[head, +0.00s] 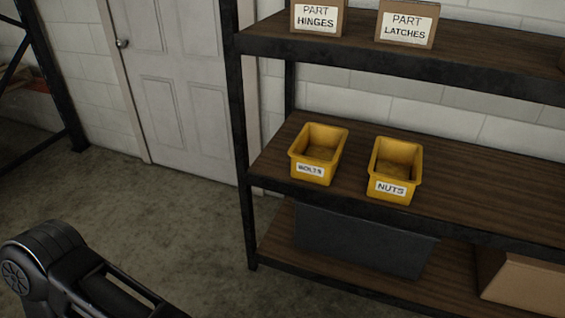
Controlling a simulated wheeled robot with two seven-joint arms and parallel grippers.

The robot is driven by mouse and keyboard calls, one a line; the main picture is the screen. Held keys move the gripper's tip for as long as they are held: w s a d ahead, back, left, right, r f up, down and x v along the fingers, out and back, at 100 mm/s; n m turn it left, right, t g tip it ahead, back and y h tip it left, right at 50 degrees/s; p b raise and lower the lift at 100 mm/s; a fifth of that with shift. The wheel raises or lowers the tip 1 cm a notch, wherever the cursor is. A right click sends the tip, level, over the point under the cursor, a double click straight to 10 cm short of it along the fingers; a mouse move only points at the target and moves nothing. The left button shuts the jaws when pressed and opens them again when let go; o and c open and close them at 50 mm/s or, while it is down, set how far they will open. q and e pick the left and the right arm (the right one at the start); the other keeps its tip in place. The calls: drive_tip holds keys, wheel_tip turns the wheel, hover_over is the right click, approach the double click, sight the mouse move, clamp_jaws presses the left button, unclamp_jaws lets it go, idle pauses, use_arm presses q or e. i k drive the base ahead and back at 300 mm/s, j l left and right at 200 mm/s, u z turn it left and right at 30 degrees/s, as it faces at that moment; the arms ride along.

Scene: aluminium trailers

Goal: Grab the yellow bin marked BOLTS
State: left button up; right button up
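A yellow bin with a white label (313,178) stands upright on the middle shelf, near its left end. Its label is small and blurred but appears to read BOLTS. A second yellow bin, marked NUTS (391,199), stands to its right with a small gap between them. Both are open at the top, and neither is touched. Part of my black arm shows at the lower left, well away from the bins. Neither of my grippers is in view.
The dark-framed shelf unit (242,135) has a post left of the bins. Above are boxes marked HINGES (317,19) and LATCHES (406,26). Below are a grey tub (345,240) and a cardboard box (525,285). Floor (150,220) before the white door (180,85) is clear.

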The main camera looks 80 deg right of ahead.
sight(317, 152)
drive_tip(key=i+j+z, duration=0.2)
drive_tip(key=j+z, duration=0.1)
drive_tip(key=z, duration=2.95)
